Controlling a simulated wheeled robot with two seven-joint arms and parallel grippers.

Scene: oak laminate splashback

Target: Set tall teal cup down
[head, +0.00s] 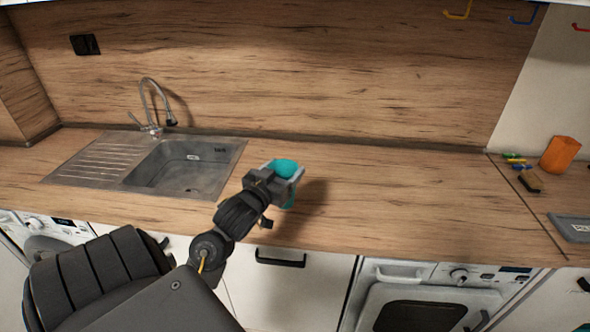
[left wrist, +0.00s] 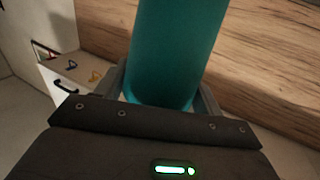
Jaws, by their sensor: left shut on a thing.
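The tall teal cup (head: 286,168) is in my left gripper (head: 284,180) in the head view, over the front part of the wooden counter, just right of the sink. The gripper is shut on it and hides much of its side. In the left wrist view the cup (left wrist: 177,50) stands between the two grey fingers (left wrist: 162,90), and its far end runs out of the picture. I cannot tell whether its base touches the counter (head: 400,195). My right gripper is not in view.
A metal sink (head: 185,165) with a tap (head: 155,105) lies to the left. The counter right of the cup is clear. At the far right are an orange container (head: 561,154), small coloured items (head: 517,160) and a grey tray (head: 573,227). A wooden splashback (head: 300,75) stands behind.

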